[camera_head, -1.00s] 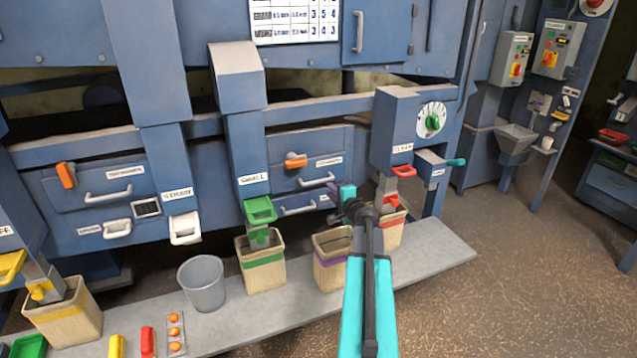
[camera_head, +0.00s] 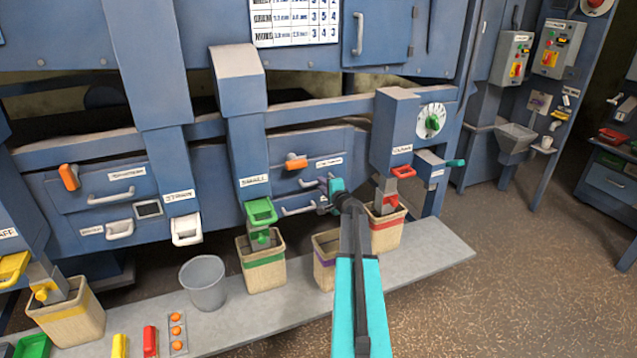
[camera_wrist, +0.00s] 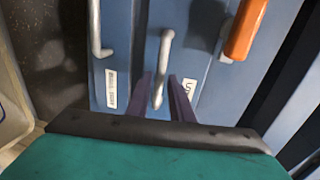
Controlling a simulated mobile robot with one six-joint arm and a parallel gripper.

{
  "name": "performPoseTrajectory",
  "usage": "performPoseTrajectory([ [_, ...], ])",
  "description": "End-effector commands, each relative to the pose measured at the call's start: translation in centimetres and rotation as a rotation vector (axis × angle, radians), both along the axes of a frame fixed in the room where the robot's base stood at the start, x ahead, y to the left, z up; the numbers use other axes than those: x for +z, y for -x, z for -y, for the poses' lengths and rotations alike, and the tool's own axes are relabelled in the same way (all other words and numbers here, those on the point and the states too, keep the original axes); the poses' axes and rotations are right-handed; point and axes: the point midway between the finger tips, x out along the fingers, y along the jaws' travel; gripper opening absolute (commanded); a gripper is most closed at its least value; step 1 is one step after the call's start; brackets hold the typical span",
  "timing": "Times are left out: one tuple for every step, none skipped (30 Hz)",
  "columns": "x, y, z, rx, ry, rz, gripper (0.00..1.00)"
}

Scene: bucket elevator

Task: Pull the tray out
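A blue drawer-like tray front with a curved grey handle (camera_head: 313,182) sits in the blue machine, below an orange lever (camera_head: 296,161). It appears closed. In the wrist view the handle (camera_wrist: 160,68) runs up and down in the middle, with the orange lever (camera_wrist: 246,28) to its right. My gripper (camera_head: 325,191) is at the handle in the head view. In the wrist view its two dark purple fingers (camera_wrist: 164,97) stand apart, one on each side of the handle's near end. Gaps seem to remain beside the handle. Contact cannot be told.
A second, lower handle (camera_head: 298,210) is close by; it also shows in the wrist view (camera_wrist: 96,30). Bins with green (camera_head: 262,272), purple (camera_head: 325,272) and red (camera_head: 388,236) bands stand on the grey ledge (camera_head: 420,262) below. Open floor lies right.

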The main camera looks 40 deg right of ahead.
Motion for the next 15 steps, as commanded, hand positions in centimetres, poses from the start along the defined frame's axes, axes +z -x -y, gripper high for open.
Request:
performPoseTrajectory([
  [-0.1,-0.6,0.3,0.000,0.000,0.000,0.20],
  [-0.1,-0.8,0.4,0.000,0.000,-0.001,0.20],
  [-0.2,-1.1,0.5,0.000,0.000,-0.001,0.20],
  [-0.3,-1.3,0.7,0.000,0.000,-0.001,0.20],
  [-0.3,-1.5,0.7,0.000,0.000,-0.001,0.20],
  [-0.4,-1.8,0.9,0.000,0.000,-0.001,0.20],
  [-0.4,-2.0,0.9,0.000,0.001,-0.001,0.20],
  [-0.5,-2.2,1.0,0.000,0.001,-0.001,0.20],
  [-0.6,-2.4,1.1,0.000,0.001,-0.001,0.20],
  [-0.6,-2.6,1.1,0.000,0.001,-0.001,0.20],
  [-0.6,-2.7,1.2,0.000,0.001,-0.001,0.20],
  [-0.7,-2.9,1.2,0.000,0.001,-0.001,0.20],
  [-0.7,-3.0,1.2,0.000,0.000,-0.001,0.20],
  [-0.7,-3.1,1.3,0.000,0.000,-0.001,0.20],
  [-0.7,-3.2,1.3,0.000,0.000,-0.001,0.20],
])
